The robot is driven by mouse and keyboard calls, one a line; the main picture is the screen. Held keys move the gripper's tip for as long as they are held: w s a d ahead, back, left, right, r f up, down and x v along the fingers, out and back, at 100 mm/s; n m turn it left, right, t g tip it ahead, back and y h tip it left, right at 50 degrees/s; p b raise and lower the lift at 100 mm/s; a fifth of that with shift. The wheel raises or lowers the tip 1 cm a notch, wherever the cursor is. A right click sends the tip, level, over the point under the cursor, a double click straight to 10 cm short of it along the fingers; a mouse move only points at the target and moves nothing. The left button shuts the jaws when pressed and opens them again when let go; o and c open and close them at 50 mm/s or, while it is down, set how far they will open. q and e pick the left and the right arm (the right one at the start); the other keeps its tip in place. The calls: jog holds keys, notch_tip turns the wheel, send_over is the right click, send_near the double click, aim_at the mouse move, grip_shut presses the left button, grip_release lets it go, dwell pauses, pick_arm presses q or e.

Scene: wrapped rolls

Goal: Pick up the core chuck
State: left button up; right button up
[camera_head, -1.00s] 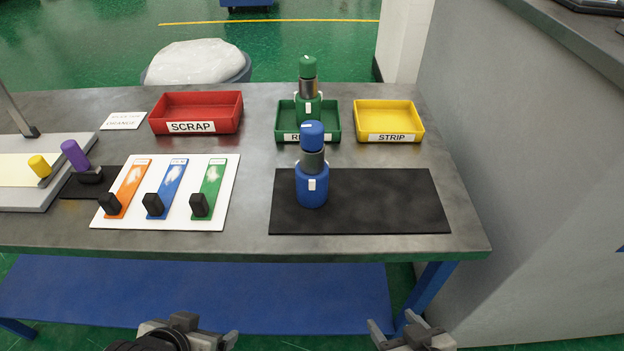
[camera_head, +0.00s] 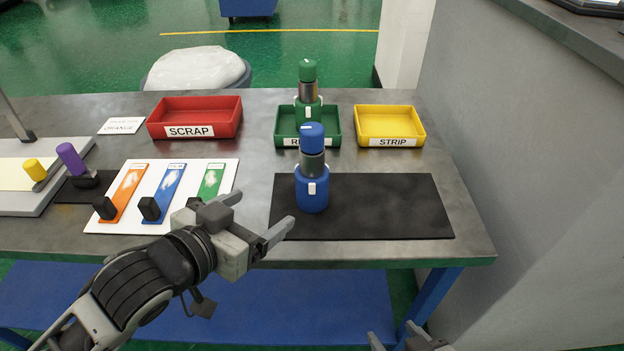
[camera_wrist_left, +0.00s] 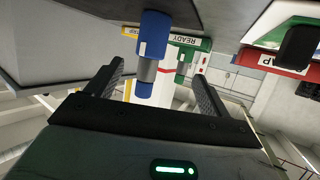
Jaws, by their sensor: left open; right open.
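A blue core chuck (camera_head: 312,188) with a grey metal collar and a blue cap stands upright on a black mat (camera_head: 390,205). A similar green chuck (camera_head: 308,92) stands upright in the green tray (camera_head: 334,125). My left gripper (camera_head: 264,212) is open and empty, left of and nearer than the blue chuck, apart from it. In the left wrist view the blue chuck (camera_wrist_left: 152,38) appears upside down, in the gap between the open fingers (camera_wrist_left: 158,78) but beyond them. My right gripper (camera_head: 394,337) is open at the bottom edge, partly cut off.
A red SCRAP tray (camera_head: 195,117) and a yellow STRIP tray (camera_head: 390,125) stand at the back of the table. A white board (camera_head: 122,223) with orange, blue and green strips and black blocks lies left of my left gripper. The mat's right part is clear.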

aim_at(300, 182)
pick_arm(q)
jog(key=shift+h, duration=0.5)
jog(key=x, duration=0.7)
jog(key=r+x, duration=0.1)
jog(key=x, duration=0.2)
jog(key=shift+w+d, duration=0.2)
jog(key=shift+d, duration=0.2)
jog(key=shift+p+x, duration=0.45)
jog(key=shift+x, duration=2.5)
jog(key=shift+s+d, duration=0.1)
jog(key=shift+d, duration=0.05)
jog(key=c, duration=1.2)
jog(key=shift+r, duration=0.15)
jog(key=c, duration=0.3)
